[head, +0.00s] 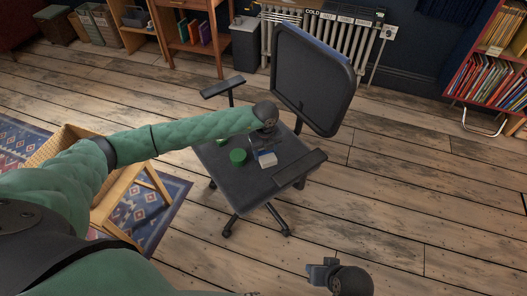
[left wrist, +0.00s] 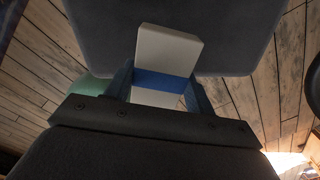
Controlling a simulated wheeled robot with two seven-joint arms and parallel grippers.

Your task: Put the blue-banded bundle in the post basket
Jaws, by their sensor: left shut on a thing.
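The blue-banded bundle is a white block with a blue band (left wrist: 163,50). It shows in the head view (head: 267,160) over the seat of a black office chair. My left gripper (head: 264,147) is shut on it, with a finger on each side of the band in the left wrist view (left wrist: 160,88). I cannot tell whether the bundle touches the seat. My right gripper (head: 319,273) is low at the bottom of the head view, away from the chair, and its jaws are unclear. I cannot tell which container is the post basket.
The office chair (head: 313,80) has armrests and a tall back. A green round thing (head: 238,156) lies on its seat. A woven wooden piece (head: 62,143) stands at left by a patterned rug. Baskets (head: 90,25) stand far left. The floor at right is clear.

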